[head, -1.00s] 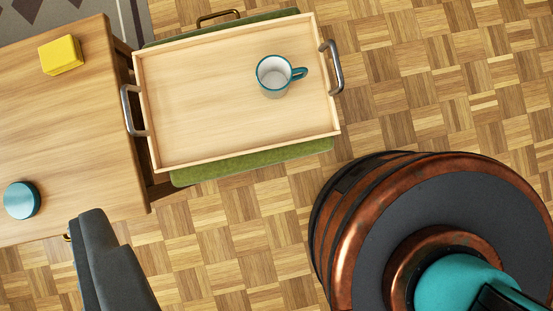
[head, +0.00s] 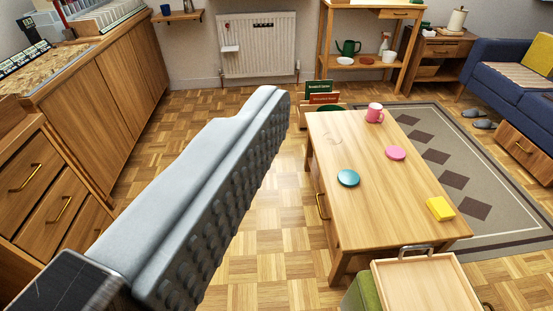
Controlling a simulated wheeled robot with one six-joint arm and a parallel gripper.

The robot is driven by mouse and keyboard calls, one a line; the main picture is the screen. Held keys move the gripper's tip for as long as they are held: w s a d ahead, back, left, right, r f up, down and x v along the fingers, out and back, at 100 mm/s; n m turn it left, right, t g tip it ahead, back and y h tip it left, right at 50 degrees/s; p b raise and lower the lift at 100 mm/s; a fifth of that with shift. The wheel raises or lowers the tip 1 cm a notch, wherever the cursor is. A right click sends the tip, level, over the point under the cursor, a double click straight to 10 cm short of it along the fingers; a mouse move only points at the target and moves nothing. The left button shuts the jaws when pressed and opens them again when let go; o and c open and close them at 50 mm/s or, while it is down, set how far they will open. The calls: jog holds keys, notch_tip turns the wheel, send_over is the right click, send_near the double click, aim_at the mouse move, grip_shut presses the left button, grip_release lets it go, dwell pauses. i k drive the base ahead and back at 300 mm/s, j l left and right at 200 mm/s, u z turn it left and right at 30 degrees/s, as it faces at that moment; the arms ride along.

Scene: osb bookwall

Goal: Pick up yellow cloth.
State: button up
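The yellow cloth (head: 440,208) looks like a small, thick folded block. It lies on the wooden coffee table (head: 375,210), near its right front corner. One grey finger of my gripper (head: 225,190), with a knobbly inner face, fills the left and middle of the view. It is well to the left of the cloth and apart from it. I see no second finger and nothing held against this one, so its opening is hidden.
A wooden tray (head: 425,285) on a green stool adjoins the table's front. Wooden cabinets (head: 110,110) line the left. Parquet between is clear.

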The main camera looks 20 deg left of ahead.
aim_at(439, 207)
jog(key=z, duration=0.7)
